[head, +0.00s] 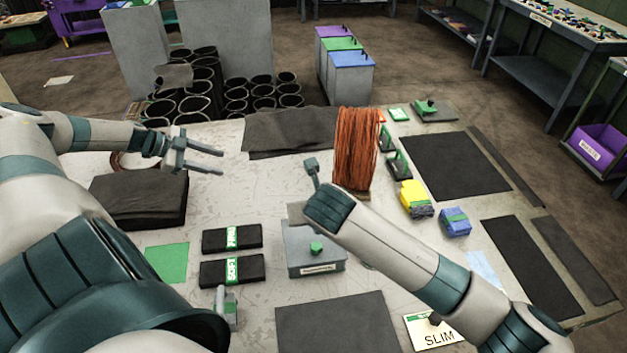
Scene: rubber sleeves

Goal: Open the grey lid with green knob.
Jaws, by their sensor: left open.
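A grey box with a flat grey lid (298,238) stands in the middle front of the table. A small green knob (316,247) sits on the lid's top, and the lid looks shut. A pale label is on the box's front edge. My left gripper (222,162) is open and empty above the table's left back part, well away from the lid, up and to its left. My right arm (385,240) reaches in from the lower right and passes close to the lid's right side in the picture.
A copper-coloured wire bundle (357,150) stands behind the lid. Black packs (232,237) with green bands lie to its left, and a dark mat (338,322) lies in front. Yellow (413,196) and blue (455,222) packs lie right. Black tubes (195,105) stand beyond the table.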

